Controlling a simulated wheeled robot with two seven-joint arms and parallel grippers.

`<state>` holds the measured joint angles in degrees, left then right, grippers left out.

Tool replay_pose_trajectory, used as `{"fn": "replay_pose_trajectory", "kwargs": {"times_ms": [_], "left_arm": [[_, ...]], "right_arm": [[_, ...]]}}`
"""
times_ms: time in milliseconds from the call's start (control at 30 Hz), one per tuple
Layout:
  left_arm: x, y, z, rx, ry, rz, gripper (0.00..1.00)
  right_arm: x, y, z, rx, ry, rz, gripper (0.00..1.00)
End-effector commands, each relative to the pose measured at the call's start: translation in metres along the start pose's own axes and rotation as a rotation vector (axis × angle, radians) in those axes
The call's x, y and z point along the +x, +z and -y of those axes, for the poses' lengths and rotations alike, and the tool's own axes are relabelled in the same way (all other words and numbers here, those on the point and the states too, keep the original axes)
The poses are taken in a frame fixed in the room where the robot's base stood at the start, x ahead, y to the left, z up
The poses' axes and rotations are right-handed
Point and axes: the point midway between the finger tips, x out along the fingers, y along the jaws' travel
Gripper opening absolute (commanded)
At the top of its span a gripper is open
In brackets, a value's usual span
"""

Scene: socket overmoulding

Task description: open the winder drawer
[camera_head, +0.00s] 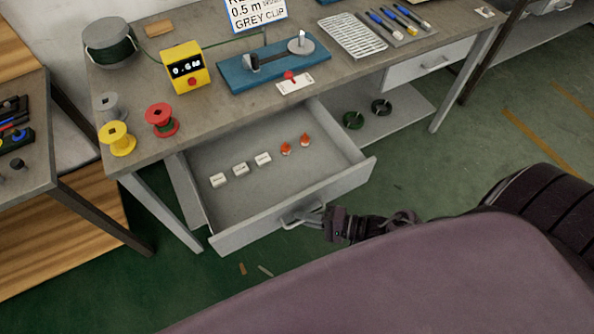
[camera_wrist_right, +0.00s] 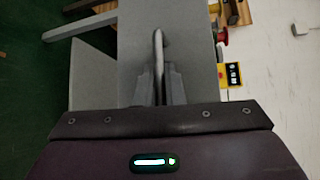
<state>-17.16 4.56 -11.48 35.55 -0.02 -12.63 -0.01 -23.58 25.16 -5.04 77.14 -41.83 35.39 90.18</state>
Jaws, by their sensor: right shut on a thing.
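The winder drawer (camera_head: 230,210) stands pulled out from under the workbench, its inside open to view. In it lie several white blocks (camera_head: 240,169) and two orange pieces (camera_head: 304,139). My right gripper (camera_head: 315,216) is at the drawer's front and is shut on the drawer handle (camera_head: 290,220). In the right wrist view the handle (camera_wrist_right: 158,50) runs between the two fingers (camera_wrist_right: 160,85), against the grey drawer front (camera_wrist_right: 130,55). My left gripper is not in view.
The workbench (camera_head: 220,105) carries a blue winder (camera_head: 275,65), a yellow counter (camera_head: 186,68), and red (camera_head: 161,120) and yellow (camera_head: 118,140) spools. A second drawer (camera_head: 430,63) is shut at the right. Small scraps (camera_head: 242,268) lie on the floor.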

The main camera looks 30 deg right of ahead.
Motion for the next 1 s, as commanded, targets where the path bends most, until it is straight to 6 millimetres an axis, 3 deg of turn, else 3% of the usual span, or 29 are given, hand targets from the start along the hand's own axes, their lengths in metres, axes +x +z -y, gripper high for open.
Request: {"fn": "replay_pose_trajectory", "kwargs": {"times_ms": [600,633,667,1000], "left_arm": [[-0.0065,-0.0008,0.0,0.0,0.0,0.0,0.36],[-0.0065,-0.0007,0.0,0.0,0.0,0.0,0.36],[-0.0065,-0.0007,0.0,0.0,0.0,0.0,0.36],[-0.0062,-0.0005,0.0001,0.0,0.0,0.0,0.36]], "right_arm": [[-0.0102,0.01,-0.0036,0.0,0.0,0.0,0.0],[-0.0102,0.01,-0.0036,0.0,0.0,0.0,0.13],[-0.0102,0.01,-0.0036,0.0,0.0,0.0,0.17],[-0.0137,0.01,-0.0039,0.0,0.001,0.0,0.18]]}}
